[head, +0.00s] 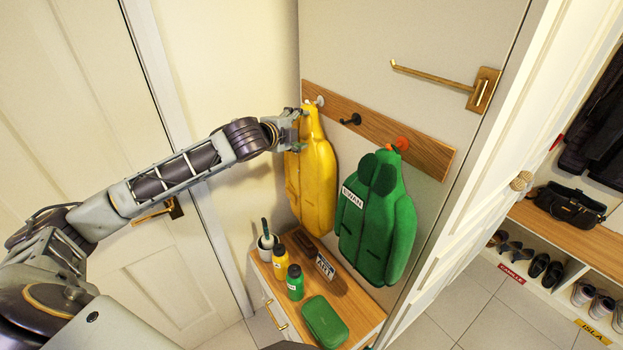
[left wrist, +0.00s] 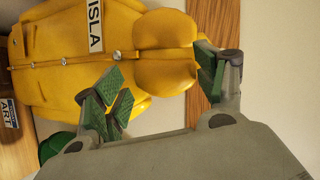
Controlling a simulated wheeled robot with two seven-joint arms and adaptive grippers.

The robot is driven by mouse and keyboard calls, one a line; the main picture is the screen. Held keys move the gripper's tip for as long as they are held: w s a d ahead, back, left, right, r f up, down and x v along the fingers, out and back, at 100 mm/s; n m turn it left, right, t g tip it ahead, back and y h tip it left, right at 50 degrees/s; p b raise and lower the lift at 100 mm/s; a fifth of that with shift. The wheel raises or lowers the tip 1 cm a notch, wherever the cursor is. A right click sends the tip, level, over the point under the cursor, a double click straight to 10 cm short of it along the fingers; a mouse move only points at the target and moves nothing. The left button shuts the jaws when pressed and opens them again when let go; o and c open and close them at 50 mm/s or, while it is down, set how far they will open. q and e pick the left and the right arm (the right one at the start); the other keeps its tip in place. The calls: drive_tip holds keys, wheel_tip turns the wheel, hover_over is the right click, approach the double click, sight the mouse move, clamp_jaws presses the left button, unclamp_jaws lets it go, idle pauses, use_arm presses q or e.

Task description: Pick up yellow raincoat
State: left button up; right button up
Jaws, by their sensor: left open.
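The yellow raincoat (head: 312,170) hangs from a white peg (head: 317,101) on a wooden rail. In the left wrist view the raincoat (left wrist: 90,50) shows a row of buttons and a tag reading ISLA (left wrist: 96,25). My left gripper (head: 300,118) is at the upper part of the raincoat, just below the peg. In the left wrist view its green-padded fingers (left wrist: 165,85) are spread apart, with the rounded yellow hood between them. I cannot tell whether either finger touches it. My right gripper is not in view.
A green raincoat (head: 376,215) hangs on the orange peg at right. A low wooden-topped cabinet (head: 342,307) below holds bottles, a cup and a green case (head: 324,321). A white door (head: 90,150) stands at left. A brass bar (head: 430,75) juts out at upper right.

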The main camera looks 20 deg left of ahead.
use_arm(q)
drive_tip(key=shift+x, duration=1.15)
clamp_jaws()
